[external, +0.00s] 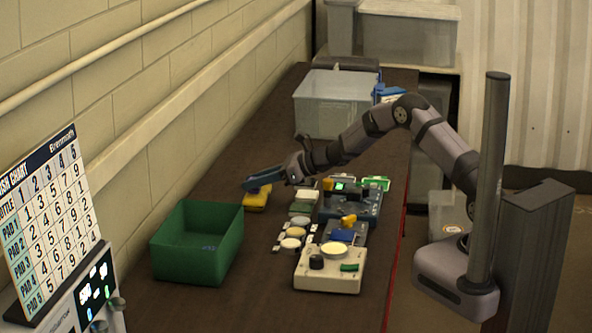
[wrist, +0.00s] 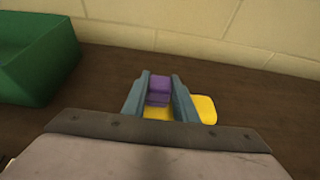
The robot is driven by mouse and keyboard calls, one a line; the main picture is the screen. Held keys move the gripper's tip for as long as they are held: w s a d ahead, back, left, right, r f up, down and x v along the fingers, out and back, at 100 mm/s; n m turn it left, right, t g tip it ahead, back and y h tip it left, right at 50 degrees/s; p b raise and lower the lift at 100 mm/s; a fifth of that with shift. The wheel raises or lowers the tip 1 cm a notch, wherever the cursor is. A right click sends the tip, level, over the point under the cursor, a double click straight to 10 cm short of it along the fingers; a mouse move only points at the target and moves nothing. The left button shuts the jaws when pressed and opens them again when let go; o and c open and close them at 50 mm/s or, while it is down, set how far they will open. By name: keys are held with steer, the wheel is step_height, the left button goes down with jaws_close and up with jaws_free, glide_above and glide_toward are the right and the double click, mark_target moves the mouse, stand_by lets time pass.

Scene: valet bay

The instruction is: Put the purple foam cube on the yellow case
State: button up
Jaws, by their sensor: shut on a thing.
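The purple foam cube (wrist: 159,92) is between the two fingers of my gripper (wrist: 160,98) in the wrist view, and the fingers are shut on it. The yellow case (wrist: 204,109) lies on the brown bench right below and behind the fingers, partly hidden by them. In the external view the yellow case (external: 257,201) sits just right of the green bin, and my gripper (external: 252,184) is over it. The cube is mostly hidden by the fingers there. I cannot tell whether the cube touches the case.
An open green bin (external: 191,262) stands left of the case and also shows in the wrist view (wrist: 40,62). A device with dials (external: 330,269) and several small pads and boxes lie to the right. A clear tub (external: 335,90) stands farther back. The block wall runs along the bench.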

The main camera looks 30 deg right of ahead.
steer(key=shift+f, duration=0.2)
steer(key=o, duration=1)
steer(key=shift+r, duration=0.1)
steer(key=shift+o, duration=0.2)
steer(key=shift+r, duration=0.2)
steer(key=b+v, duration=0.3)
steer(key=v, duration=0.9)
steer(key=shift+s+a, duration=0.1)
